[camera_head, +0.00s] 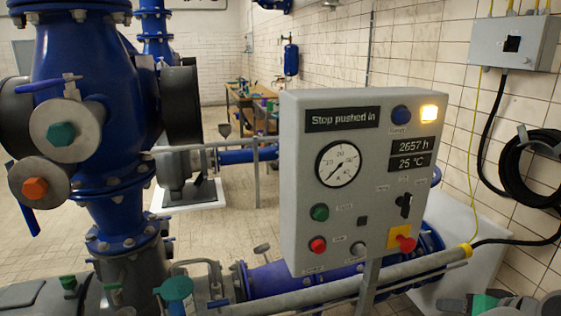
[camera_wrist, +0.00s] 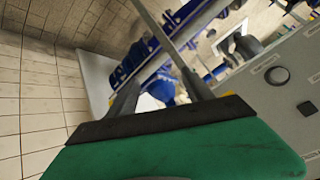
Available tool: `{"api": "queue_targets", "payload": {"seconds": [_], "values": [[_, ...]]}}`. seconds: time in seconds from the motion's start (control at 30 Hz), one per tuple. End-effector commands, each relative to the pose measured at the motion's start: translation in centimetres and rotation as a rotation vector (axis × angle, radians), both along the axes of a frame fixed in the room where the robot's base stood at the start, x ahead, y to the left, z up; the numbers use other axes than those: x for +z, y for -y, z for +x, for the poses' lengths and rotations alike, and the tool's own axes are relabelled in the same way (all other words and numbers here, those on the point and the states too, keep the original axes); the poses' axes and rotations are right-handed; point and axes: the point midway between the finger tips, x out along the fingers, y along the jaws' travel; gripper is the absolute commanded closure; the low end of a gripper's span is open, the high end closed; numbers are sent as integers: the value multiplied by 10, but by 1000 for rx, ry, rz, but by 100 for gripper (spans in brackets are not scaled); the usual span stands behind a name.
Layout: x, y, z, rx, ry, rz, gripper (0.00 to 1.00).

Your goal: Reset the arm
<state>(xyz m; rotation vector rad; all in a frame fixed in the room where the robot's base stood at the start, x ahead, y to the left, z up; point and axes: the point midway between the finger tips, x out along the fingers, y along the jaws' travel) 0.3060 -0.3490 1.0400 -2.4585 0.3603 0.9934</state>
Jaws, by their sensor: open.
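My gripper (camera_wrist: 160,78) shows in the wrist view with its two dark grey fingers apart. Nothing is between them. The green body behind the fingers fills the bottom of that view. In the head view, a green and grey part at the lower right edge looks like my gripper, low and to the right of the control box (camera_head: 292,150); its fingers are not clear there. A grey panel (camera_wrist: 285,75) with a dark round button is at the right of the wrist view, apart from the fingers.
The box carries a "Stop pushed in" display (camera_head: 342,118), a lit yellow lamp (camera_head: 429,113), a gauge (camera_head: 338,164) and a red stop button (camera_head: 406,243) on yellow. A grey pipe (camera_head: 330,291) runs below. A blue valve (camera_head: 85,60) stands left; a coiled black hose (camera_head: 540,170) hangs right.

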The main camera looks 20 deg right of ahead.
Motion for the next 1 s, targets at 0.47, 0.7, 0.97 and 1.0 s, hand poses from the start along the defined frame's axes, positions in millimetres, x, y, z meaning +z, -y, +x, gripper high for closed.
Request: {"api": "queue_targets", "payload": {"seconds": [0.47, 0.7, 0.97, 1.0], "values": [[-100, -64, -99, -458, -557, 282, 41], [-94, -130, -63, -308, -669, 133, 41], [-58, -260, 24, 200, -558, -127, 41], [-53, -281, 31, 273, -536, -155, 41]]}}
